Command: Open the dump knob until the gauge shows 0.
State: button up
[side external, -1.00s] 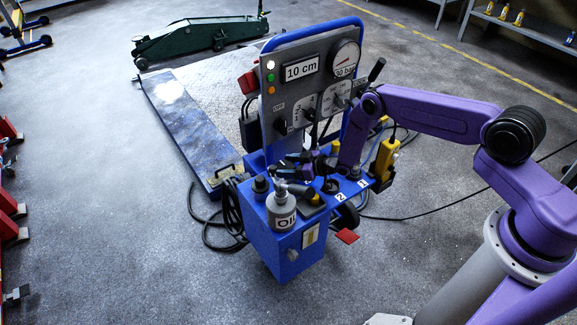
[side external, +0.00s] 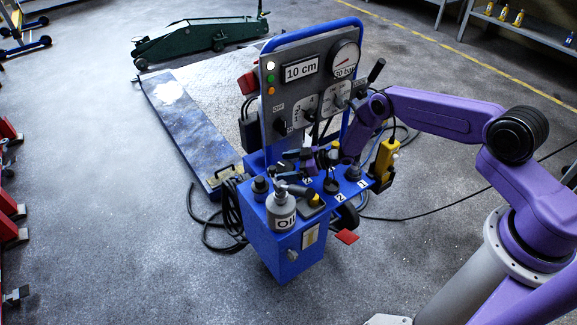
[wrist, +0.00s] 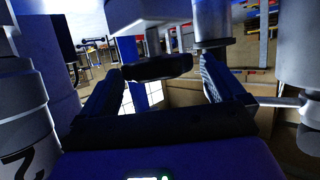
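The round pressure gauge (side external: 345,58) is on the upper right of the grey control panel (side external: 300,48) in the side view, above a "30 bar" label; its needle is too small to read. Black knobs sit on the panel, including one (side external: 282,126) below "OFF"; which is the dump knob I cannot tell. My gripper (side external: 306,157) is low in front of the panel, above the blue cart's deck. In the wrist view its two fingers (wrist: 160,88) are apart, with a dark bar-like part (wrist: 157,67) between or just beyond them. Contact cannot be made out.
An oil bottle (side external: 281,210) and upright black controls (side external: 353,172) stand on the blue cart's deck. A yellow pendant (side external: 384,160) hangs at its right side. A black lever (side external: 376,70) sticks out by the gauge. Cables lie on the floor; a green trolley jack (side external: 195,36) stands behind.

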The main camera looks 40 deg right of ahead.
jog(key=shift+m+t+h, duration=0.3)
jog(key=shift+s+a+m+t+h, duration=0.15)
jog(key=shift+m+t+h, duration=0.55)
jog(key=shift+m+h, duration=0.45)
jog(key=shift+s+d, duration=0.25)
jog(key=shift+d, duration=0.1)
jog(key=v, duration=1.7)
jog(key=w+a+r+n+g, duration=0.2)
jog(key=a+r+n+g, duration=0.15)
jog(key=a+r, duration=0.35)
jog(key=s+a+r+g+h, duration=0.1)
jog(key=s+a+r, duration=0.1)
jog(key=r, duration=0.3)
jog(key=s+a+r+g+h, duration=0.2)
jog(key=s+r, duration=0.3)
jog(key=shift+a+n, duration=0.3)
jog(key=shift+n, duration=0.1)
